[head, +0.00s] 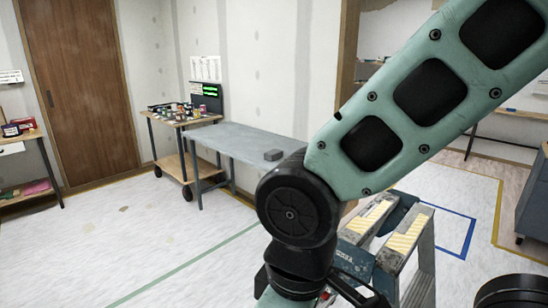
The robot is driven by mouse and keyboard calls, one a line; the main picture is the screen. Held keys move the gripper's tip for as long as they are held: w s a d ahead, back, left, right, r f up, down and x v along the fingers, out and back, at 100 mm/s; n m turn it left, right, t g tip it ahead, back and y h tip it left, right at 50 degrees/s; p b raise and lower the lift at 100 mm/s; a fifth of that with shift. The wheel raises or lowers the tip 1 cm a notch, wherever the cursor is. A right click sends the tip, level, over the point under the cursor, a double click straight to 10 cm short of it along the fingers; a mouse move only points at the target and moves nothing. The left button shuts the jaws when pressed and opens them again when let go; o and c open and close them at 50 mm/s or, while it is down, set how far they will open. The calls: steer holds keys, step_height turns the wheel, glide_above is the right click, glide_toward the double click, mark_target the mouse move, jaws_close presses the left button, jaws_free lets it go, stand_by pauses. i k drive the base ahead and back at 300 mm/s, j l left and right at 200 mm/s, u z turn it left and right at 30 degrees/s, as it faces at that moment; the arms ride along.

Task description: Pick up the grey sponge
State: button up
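A small grey block, which looks like the grey sponge (273,155), lies on the long grey table (235,139) near its right end. It is just left of my arm's dark elbow joint in the picture and nothing visibly touches it. My arm crosses from the upper right and bends down toward the bottom edge. Dark parts at the bottom edge look like part of my gripper (345,292). Its fingertips are cut off or hidden, so I cannot see whether it is open or holds anything.
A wheeled cart (182,120) with jars and cans stands at the table's far left end. A stepladder (423,245) stands at the lower right, partly behind my arm. A wooden shelf (22,140) is at the left edge. The floor left of the table is clear.

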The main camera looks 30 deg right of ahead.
mark_target(272, 155)
steer(key=i+j, duration=0.15)
steer(key=j, duration=0.15)
steer(key=i+j+u, duration=0.1)
steer(key=j, duration=0.25)
steer(key=i+j, duration=0.25)
steer(key=i+j+u, duration=0.1)
steer(key=i+j, duration=0.15)
steer(key=i, duration=0.2)
steer(key=i+j+u, duration=0.1)
steer(key=i+j, duration=0.15)
steer(key=i, duration=0.25)
steer(key=i+j+u, duration=0.15)
steer(key=i, duration=0.3)
steer(key=i+j+u, duration=0.1)
steer(key=i, duration=0.4)
steer(key=i+l+z, duration=0.1)
steer(key=i+z, duration=0.4)
steer(key=i+j+z, duration=0.15)
steer(key=i+z, duration=0.3)
steer(key=i, duration=0.15)
steer(key=i+j+z, duration=0.3)
steer(key=i+z, duration=1.2)
steer(key=z, duration=0.15)
steer(key=i+j+z, duration=0.35)
steer(key=k+l, duration=0.1)
